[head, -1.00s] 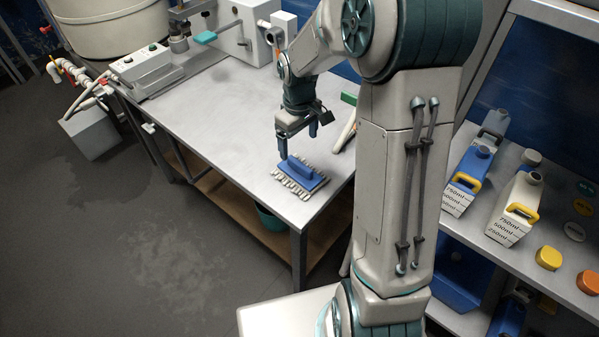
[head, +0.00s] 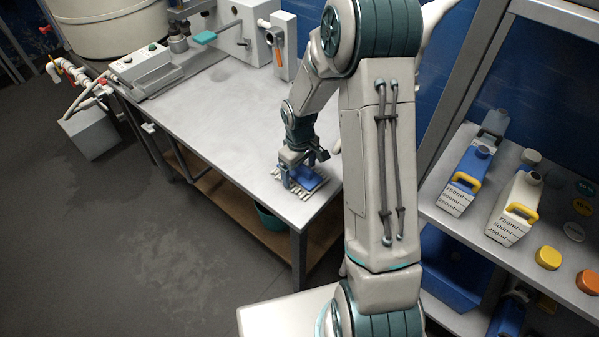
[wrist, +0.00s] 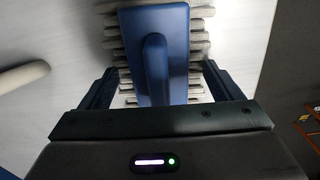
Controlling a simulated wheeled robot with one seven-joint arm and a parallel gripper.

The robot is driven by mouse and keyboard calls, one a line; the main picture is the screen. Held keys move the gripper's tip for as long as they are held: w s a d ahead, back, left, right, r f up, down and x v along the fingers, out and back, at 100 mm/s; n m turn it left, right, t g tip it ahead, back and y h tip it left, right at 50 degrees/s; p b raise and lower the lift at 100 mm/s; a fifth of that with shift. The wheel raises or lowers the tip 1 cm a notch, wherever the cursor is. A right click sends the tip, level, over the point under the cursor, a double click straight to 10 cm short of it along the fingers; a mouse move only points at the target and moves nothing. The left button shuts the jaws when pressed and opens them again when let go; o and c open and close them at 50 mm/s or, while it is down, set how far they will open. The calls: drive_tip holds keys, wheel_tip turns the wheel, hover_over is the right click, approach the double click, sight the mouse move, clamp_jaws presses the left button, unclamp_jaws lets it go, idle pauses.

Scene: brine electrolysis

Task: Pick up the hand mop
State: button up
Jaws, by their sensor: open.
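The hand mop (head: 310,182) lies on the near right end of the metal table, a blue block with a raised blue handle and pale fringe strands around it. In the wrist view its blue back (wrist: 172,22) and handle (wrist: 155,62) are at top centre. My gripper (head: 300,180) is right over the mop, pointing down, and hides part of it in the head view. In the wrist view my gripper (wrist: 155,88) is open, with one dark finger on each side of the handle and a gap on both sides. Whether the fingertips touch the table cannot be told.
The metal table (head: 215,115) is clear left of the mop. A control box (head: 148,65) and a machine (head: 245,35) stand at its far end. A pale rod-like thing (wrist: 22,77) lies left in the wrist view. A shelf with jugs (head: 515,205) stands at right.

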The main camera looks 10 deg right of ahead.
drive_tip(key=c, duration=1.1)
drive_tip(key=shift+r, duration=0.15)
wheel_tip(320, 180, up, 10)
drive_tip(key=shift+f, duration=0.1)
drive_tip(key=shift+o, duration=0.8)
drive_tip(key=shift+c, duration=0.2)
